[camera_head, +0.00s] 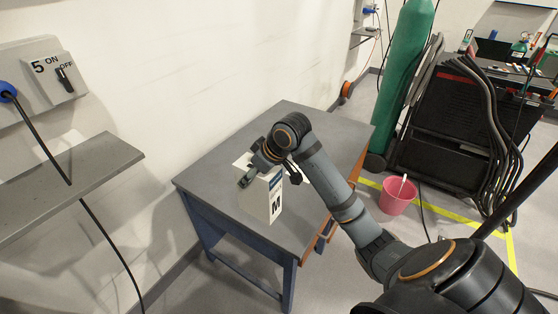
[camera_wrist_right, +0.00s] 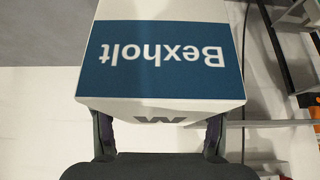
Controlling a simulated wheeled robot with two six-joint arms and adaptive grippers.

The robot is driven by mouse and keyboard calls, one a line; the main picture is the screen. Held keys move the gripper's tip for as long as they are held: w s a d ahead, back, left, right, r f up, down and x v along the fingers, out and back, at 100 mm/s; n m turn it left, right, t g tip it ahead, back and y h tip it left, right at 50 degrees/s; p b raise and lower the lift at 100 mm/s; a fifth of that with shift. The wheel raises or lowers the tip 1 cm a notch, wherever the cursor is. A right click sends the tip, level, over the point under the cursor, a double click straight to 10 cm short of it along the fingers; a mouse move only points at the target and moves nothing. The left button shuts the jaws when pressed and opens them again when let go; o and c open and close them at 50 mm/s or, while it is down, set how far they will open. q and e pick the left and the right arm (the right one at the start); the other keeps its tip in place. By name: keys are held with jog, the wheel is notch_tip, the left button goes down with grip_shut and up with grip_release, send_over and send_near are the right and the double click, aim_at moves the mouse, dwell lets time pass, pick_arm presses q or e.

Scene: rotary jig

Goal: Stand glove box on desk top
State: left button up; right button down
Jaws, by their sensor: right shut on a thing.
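The glove box (camera_head: 263,205) is a white carton with a dark "M" on its side, upright over the desk top (camera_head: 215,178) in the head view. I cannot tell whether its base touches the surface. My right gripper (camera_head: 265,172) comes from above and is shut on its upper part. In the right wrist view the box (camera_wrist_right: 170,98) shows a blue "Bexholt" label, upside down, with the gripper fingers (camera_wrist_right: 160,132) at its two sides. My left gripper is not in view.
A wall shelf (camera_head: 70,180) and switch box (camera_head: 45,75) are at left. A pink bucket (camera_head: 397,195), green cylinder (camera_head: 403,75) and black welding cart (camera_head: 450,130) stand right of the desk.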

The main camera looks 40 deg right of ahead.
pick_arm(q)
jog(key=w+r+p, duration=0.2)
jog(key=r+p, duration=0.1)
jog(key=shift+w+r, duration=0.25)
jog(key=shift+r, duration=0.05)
pick_arm(e)
jog(key=w+d+f, duration=0.7)
jog(key=d+f, duration=0.3)
jog(key=f, duration=0.2)
jog(key=shift+w+f, duration=0.2)
jog(key=shift+w, duration=0.05)
jog(key=shift+c, duration=1.7)
grip_release()
jog(key=shift+f, duration=0.1)
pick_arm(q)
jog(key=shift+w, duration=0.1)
